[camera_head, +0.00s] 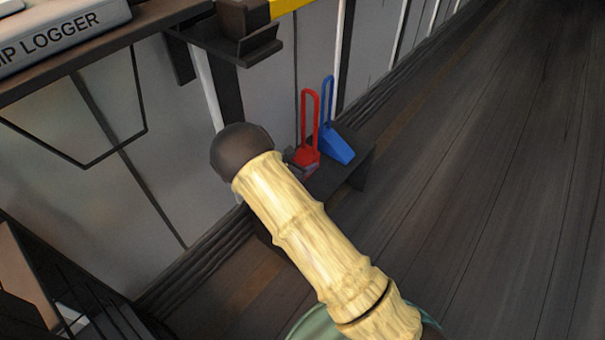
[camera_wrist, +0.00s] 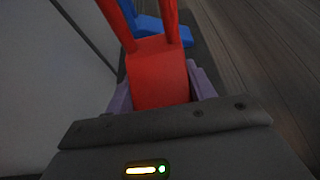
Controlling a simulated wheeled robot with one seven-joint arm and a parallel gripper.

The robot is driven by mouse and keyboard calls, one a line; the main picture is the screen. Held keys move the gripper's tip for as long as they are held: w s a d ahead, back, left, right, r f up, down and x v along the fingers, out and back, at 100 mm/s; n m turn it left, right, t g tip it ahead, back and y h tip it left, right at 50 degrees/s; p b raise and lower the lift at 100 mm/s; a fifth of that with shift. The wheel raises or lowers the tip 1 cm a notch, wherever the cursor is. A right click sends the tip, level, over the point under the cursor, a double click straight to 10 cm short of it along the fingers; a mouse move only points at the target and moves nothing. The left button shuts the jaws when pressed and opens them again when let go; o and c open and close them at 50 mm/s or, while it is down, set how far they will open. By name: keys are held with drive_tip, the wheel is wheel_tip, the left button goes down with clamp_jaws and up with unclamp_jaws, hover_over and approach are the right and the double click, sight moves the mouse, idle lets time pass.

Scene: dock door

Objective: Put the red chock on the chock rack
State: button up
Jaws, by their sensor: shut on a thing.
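The red chock (camera_head: 307,158) has a wedge body and a tall loop handle. It is upright at the dark chock rack (camera_head: 352,176), just left of a blue chock (camera_head: 338,146) of the same form. My gripper (camera_wrist: 162,90) is shut on the red chock (camera_wrist: 158,75), with a purple finger on each side of its body. In the head view my arm hides most of the gripper and the rack's near left part. I cannot tell whether the red chock's underside touches the rack.
The blue chock also shows in the wrist view (camera_wrist: 178,32), close beyond the red one. A grey panelled wall (camera_head: 170,130) runs along the left. A dark bracket (camera_head: 240,40) juts from it above. The plank floor (camera_head: 480,190) at right is clear.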

drive_tip(key=shift+f+b, duration=1.35)
drive_tip(key=shift+f, duration=1.05)
drive_tip(key=shift+f, duration=0.15)
drive_tip(key=o, duration=1.5)
